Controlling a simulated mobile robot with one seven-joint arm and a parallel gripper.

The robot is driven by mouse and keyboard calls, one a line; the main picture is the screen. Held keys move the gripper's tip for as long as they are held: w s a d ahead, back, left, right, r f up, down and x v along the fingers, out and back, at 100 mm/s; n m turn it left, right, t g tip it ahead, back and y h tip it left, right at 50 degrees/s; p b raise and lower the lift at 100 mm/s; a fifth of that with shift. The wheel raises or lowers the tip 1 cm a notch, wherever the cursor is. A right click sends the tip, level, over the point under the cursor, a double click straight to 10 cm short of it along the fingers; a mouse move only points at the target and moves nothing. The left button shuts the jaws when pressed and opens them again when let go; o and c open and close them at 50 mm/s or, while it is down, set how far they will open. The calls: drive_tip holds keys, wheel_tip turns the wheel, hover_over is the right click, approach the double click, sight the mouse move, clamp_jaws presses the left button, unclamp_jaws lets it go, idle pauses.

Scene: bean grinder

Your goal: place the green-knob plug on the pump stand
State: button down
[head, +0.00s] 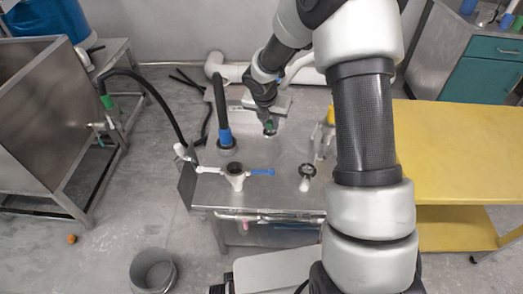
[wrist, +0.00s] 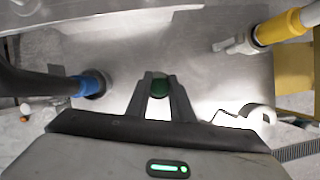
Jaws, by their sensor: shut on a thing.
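My gripper (head: 268,122) is over the back part of a grey metal table top (head: 275,155), which looks like the pump stand. In the wrist view, my gripper's two fingers (wrist: 160,85) close on a round dark green knob (wrist: 160,88), the top of the green-knob plug. In the head view, only a small dark green bit of the plug (head: 269,128) shows under the fingers. Its lower part is hidden, and I cannot tell whether it touches the table top.
A black hose with a blue collar (head: 225,138) stands left of my gripper, also in the wrist view (wrist: 90,84). A yellow-collared fitting (wrist: 280,27) is to the right. A white funnel-like fitting with a blue handle (head: 235,175) and a black round knob (head: 307,170) are at the front.

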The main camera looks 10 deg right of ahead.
drive_tip(key=shift+w+a+f, duration=0.2)
drive_tip(key=shift+w+f, duration=0.05)
drive_tip(key=shift+w, duration=0.2)
wheel_tip(320, 180, down, 10)
drive_tip(key=b, duration=0.4)
drive_tip(key=shift+f+b, duration=0.1)
drive_tip(key=shift+b, duration=0.25)
drive_tip(key=c, duration=1.6)
unclamp_jaws()
drive_tip(key=shift+o, duration=0.2)
